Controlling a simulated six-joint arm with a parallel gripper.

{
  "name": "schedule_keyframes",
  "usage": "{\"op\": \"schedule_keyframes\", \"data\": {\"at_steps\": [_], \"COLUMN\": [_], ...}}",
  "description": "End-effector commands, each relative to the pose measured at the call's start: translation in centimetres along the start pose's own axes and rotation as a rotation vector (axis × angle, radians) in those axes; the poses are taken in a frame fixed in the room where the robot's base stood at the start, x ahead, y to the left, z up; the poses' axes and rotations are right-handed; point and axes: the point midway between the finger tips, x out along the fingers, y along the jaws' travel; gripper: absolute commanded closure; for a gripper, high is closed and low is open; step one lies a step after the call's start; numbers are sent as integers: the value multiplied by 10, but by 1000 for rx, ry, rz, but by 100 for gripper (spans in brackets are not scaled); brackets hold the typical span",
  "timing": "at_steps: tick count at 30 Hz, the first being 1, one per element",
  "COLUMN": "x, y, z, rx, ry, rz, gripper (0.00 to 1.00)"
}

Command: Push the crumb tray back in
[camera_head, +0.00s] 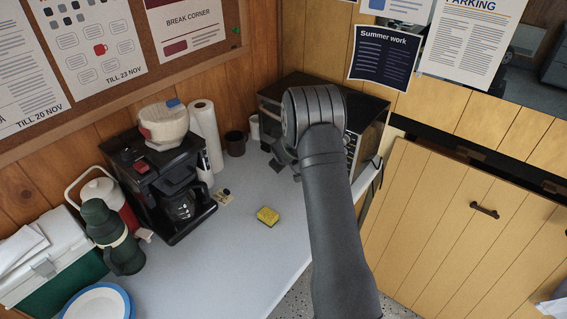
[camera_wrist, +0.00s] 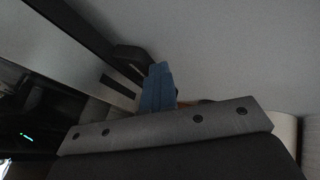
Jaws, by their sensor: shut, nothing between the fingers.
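The oven (camera_head: 375,115) stands in the back right corner of the counter, its front partly hidden by my arm. The crumb tray cannot be made out for certain in the head view. In the wrist view a dark strip with a protruding dark tab (camera_wrist: 130,54) runs along the oven's lower side; it may be the tray's front edge and grip. My gripper (camera_wrist: 158,75) shows as blue fingertips, shut and empty, close beside that tab. I cannot tell whether they touch it. In the head view the gripper is mostly hidden behind my arm.
A yellow sponge (camera_head: 268,216) lies on the counter (camera_head: 240,255), which is mostly clear around it. A coffee maker (camera_head: 160,185), a paper roll (camera_head: 206,135) and a dark mug (camera_head: 235,143) stand left of the oven. A green flask (camera_head: 112,237) stands at the left.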

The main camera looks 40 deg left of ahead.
Motion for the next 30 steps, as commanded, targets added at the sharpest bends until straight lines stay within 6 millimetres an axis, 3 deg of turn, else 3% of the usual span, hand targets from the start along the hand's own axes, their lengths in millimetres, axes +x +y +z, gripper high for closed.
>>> {"op": "schedule_keyframes", "data": {"at_steps": [5,14,24,30], "x": [-4,-22,-84,-109], "y": [-2,-37,-35,-36], "z": [0,-1,-1,0], "rx": [3,-3,0,0], "ry": [3,3,2,2], "rz": [7,1,2,1], "gripper": [100,100,100,100]}}
